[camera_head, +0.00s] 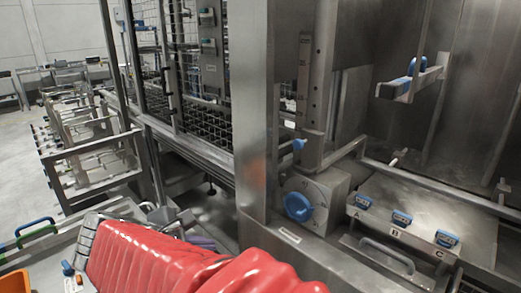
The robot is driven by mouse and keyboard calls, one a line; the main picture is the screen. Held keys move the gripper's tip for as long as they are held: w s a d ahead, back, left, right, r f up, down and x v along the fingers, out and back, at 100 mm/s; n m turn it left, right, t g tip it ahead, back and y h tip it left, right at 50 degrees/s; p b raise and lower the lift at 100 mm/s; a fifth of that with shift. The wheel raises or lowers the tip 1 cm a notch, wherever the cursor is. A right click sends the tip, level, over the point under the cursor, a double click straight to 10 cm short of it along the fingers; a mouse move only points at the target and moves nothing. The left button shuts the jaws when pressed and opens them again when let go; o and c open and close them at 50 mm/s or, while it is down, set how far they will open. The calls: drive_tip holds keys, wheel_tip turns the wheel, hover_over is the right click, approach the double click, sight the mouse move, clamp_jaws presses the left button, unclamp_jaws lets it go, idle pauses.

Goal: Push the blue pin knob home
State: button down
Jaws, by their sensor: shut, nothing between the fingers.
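A small blue knob (299,144) sits at the lower part of an upright steel post (306,80) with a row of holes, right of the wide steel column. It stands out to the left of the post on a short stem. How deep its pin sits cannot be told. A larger round blue handknob (297,206) is below it on the face of a steel block (328,190). My gripper is not in view.
A wide steel column (252,110) stands just left of the knobs. To the right are a steel lid (420,215) with blue latches, a bar handle (386,254) and a blue-handled bracket (416,78). A red ribbed form (150,262) fills the lower front.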

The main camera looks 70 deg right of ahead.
sight(295, 145)
drive_tip(key=s+d+r+n+g+h, duration=0.2)
drive_tip(key=d+r+n+g+h, duration=0.1)
drive_tip(key=d+r, duration=0.3)
drive_tip(key=s+d+r+n+g+h, duration=0.2)
drive_tip(key=d+r+n+h, duration=0.2)
drive_tip(key=d, duration=0.5)
wheel_tip(295, 145, up, 2)
drive_tip(key=shift+s+d+r+g, duration=0.2)
drive_tip(key=shift+s+d+g, duration=0.1)
drive_tip(key=shift+s+g, duration=0.1)
drive_tip(key=shift+d, duration=0.1)
drive_tip(key=shift+x, duration=6.9)
drive_tip(key=shift+r, duration=0.1)
drive_tip(key=shift+w+d, duration=0.1)
drive_tip(key=shift+d, duration=0.05)
